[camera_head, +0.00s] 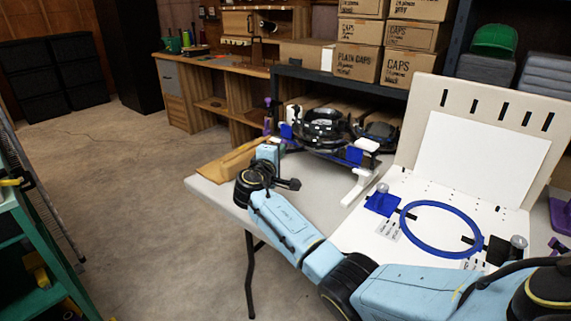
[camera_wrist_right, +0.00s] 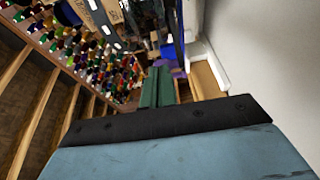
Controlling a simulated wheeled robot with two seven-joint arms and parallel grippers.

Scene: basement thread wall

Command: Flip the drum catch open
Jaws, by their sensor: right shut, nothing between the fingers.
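The black drum (camera_head: 325,128) with blue and white fittings stands on the far side of the table. A blue block (camera_head: 286,131) is on its left and another blue piece (camera_head: 355,155) on its right; I cannot tell which part is the catch. My right gripper (camera_head: 275,145) is just left of the drum, near the table's left edge. It is shut and empty, its fingertips mostly hidden; I cannot tell whether it touches the drum. The right wrist view is filled low down by my blue and black gripper body. My left gripper is not in view.
A blue ring (camera_head: 409,237) lies on a white board before an upright beige panel (camera_head: 415,95). Cap boxes (camera_head: 358,62) stand behind.

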